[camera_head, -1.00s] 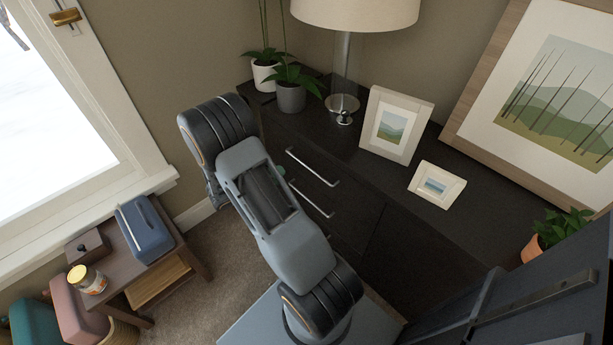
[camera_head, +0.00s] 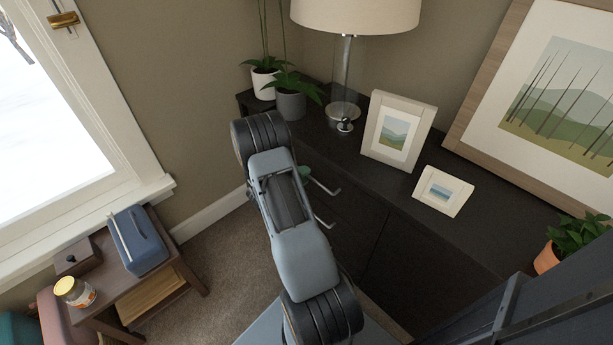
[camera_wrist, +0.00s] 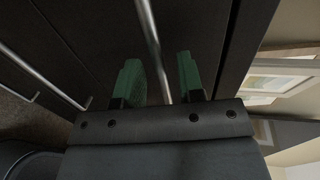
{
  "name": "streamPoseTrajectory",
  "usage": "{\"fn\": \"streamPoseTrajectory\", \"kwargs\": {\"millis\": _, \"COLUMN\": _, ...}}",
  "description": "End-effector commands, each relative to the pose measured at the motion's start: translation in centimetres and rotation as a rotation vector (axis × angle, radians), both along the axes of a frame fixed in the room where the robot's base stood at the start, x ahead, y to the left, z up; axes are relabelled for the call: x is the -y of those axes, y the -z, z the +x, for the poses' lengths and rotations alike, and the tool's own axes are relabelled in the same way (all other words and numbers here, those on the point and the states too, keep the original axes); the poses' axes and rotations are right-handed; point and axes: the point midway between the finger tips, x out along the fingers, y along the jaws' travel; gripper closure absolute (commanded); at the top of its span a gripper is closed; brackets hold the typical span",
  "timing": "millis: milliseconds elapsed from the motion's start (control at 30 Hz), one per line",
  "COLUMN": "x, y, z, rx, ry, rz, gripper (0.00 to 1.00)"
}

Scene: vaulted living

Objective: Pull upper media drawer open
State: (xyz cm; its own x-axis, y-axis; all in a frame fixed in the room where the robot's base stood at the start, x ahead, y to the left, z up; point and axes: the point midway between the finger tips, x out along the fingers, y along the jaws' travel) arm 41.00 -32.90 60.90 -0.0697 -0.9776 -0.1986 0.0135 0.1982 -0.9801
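The dark media cabinet's upper drawer (camera_head: 345,206) appears shut, its front partly hidden by my arm. Its upper bar handle (camera_head: 328,186) shows only its right end in the head view. In the wrist view this handle (camera_wrist: 151,40) runs between the two green fingers of my gripper (camera_wrist: 158,62). The fingers stand apart, with a clear gap between the bar and the right finger; the left finger is close to the bar. In the head view a green fingertip (camera_head: 305,172) peeks out beside my arm near the handle.
A lower handle (camera_head: 325,222) lies below; it shows at left in the wrist view (camera_wrist: 40,73). A lamp (camera_head: 345,85), plants (camera_head: 290,103) and picture frames (camera_head: 398,130) stand on the cabinet. A side table (camera_head: 185,262) is at left, with bare carpet between.

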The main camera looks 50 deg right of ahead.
Motion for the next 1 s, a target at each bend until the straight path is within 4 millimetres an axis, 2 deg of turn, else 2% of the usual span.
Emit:
{"fn": "streamPoseTrajectory", "kwargs": {"millis": 200, "x": 1.4, "y": 0.3, "z": -0.2, "rx": 0.000, "ry": 0.001, "rz": 0.000, "gripper": 0.65}}
{"fn": "streamPoseTrajectory", "kwargs": {"millis": 533, "x": 1.6, "y": 0.3, "z": -0.2, "rx": 0.000, "ry": 0.001, "rz": 0.000, "gripper": 0.65}}
{"fn": "streamPoseTrajectory", "kwargs": {"millis": 900, "x": 1.6, "y": 0.3, "z": -0.2, "rx": 0.000, "ry": 0.001, "rz": 0.000, "gripper": 0.99}}
{"fn": "streamPoseTrajectory", "kwargs": {"millis": 1000, "x": 1.6, "y": 0.3, "z": -0.2, "rx": 0.000, "ry": 0.001, "rz": 0.000, "gripper": 1.00}}
